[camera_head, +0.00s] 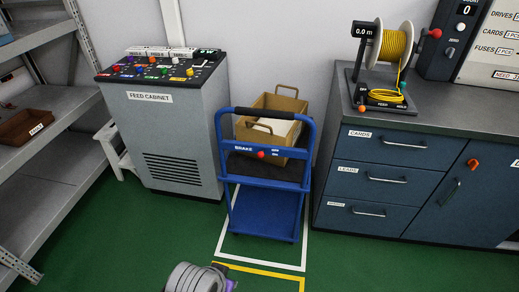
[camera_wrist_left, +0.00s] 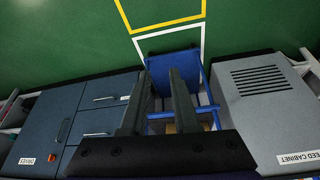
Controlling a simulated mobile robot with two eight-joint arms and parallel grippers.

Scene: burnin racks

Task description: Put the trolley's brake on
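The blue trolley (camera_head: 265,205) stands on the green floor between the feed cabinet and the blue drawer counter. Its crossbar has a BRAKE label (camera_head: 243,148) and a red knob (camera_head: 261,154), with small unreadable marks to the knob's right. The left wrist view shows the trolley (camera_wrist_left: 168,62) upside down, beyond my left gripper (camera_wrist_left: 160,74). That gripper's dark fingers are apart with nothing held between them. The red knob cannot be made out there. In the head view only a grey arm part of mine shows at the bottom edge. My right gripper is not in view.
A brown open box (camera_head: 285,104) sits on or behind the trolley's upper part. The feed cabinet (camera_head: 170,130) stands left, the drawer counter (camera_head: 390,170) right with a yellow cable reel (camera_head: 396,45). Grey shelves (camera_head: 50,170) are far left. Floor before the trolley is clear, with white and yellow lines.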

